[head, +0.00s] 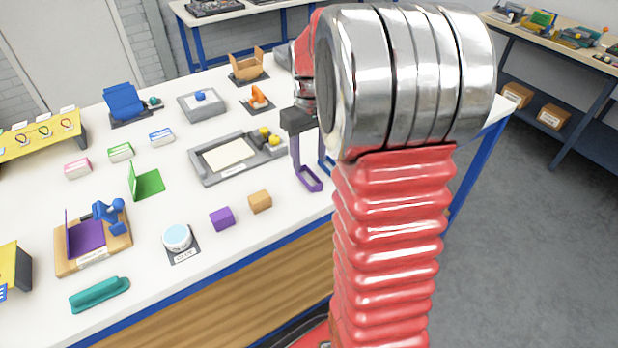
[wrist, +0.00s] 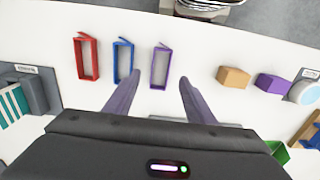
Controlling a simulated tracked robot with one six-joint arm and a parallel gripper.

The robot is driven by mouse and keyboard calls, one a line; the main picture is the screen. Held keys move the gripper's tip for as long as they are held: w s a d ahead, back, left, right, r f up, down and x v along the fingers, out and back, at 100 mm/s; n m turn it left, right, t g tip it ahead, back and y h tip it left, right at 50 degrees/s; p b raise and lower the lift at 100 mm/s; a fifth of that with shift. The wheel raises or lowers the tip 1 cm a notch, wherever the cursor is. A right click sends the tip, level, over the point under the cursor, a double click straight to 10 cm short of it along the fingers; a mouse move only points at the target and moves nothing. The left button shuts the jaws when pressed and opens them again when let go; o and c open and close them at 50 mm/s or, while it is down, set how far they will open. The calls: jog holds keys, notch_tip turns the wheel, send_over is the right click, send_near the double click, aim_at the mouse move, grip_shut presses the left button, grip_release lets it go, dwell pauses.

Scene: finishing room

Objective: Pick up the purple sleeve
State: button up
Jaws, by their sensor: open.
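The purple sleeve (wrist: 153,66), an open-ended rectangular frame with a small tab, lies on the white table. In the wrist view it shows between and beyond the two fingertips. It also shows in the head view (head: 314,186), left of my red arm and close to a purple-grey finger. My gripper (wrist: 160,76) is open and empty, its fingers spread on either side of the sleeve's line. I cannot tell how high the fingertips are above the table. In the head view my arm hides part of the gripper.
A blue sleeve (wrist: 116,62) and a red sleeve (wrist: 79,60) lie left of the purple one in the wrist view. An orange-tan block (wrist: 233,77) and a purple block (wrist: 272,83) are to its right. A grey tray (head: 205,176) stands nearby on the table.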

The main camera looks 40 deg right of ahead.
aim_at(309, 182)
jog(key=shift+f, duration=0.35)
jog(key=shift+f, duration=2.6)
jog(key=c, duration=0.9)
